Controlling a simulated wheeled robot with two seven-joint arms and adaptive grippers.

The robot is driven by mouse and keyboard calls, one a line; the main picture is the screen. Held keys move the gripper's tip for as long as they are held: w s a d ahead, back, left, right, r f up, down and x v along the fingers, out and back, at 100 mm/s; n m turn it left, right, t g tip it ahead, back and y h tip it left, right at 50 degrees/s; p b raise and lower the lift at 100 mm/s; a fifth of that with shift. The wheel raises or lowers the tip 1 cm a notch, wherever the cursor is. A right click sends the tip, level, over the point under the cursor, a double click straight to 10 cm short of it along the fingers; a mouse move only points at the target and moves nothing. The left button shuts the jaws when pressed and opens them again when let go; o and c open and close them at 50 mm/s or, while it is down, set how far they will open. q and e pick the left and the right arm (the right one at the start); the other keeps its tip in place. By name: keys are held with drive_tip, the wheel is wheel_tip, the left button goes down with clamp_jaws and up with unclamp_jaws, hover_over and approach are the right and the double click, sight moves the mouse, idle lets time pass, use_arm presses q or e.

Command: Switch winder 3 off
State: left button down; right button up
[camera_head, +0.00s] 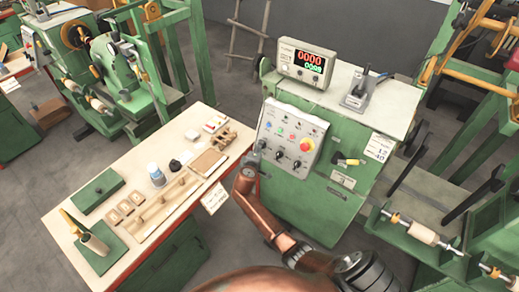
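A green winder cabinet (315,185) stands right of centre. Its sloped grey control panel (270,122) carries a red mushroom button (307,144), small coloured buttons and black knobs (279,155) along the lower part. A counter box (307,60) on top is lit, with red digits reading 0000 and green digits below. A white label (380,147) hangs on the cabinet; I cannot read a winder number for sure. My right gripper (257,153) is at the panel's lower left edge, close to it; contact and finger opening are unclear. My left gripper is out of view.
A workbench (207,113) with a green block, a bottle and wooden parts stands left of my arm. Another green winder (125,65) is at the back left. Green frames with spools (422,233) stand at the right. A wooden ladder (248,30) leans at the back.

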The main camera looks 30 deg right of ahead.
drive_tip(key=o, duration=0.4)
drive_tip(key=shift+c, duration=0.2)
drive_tip(key=v, duration=1.2)
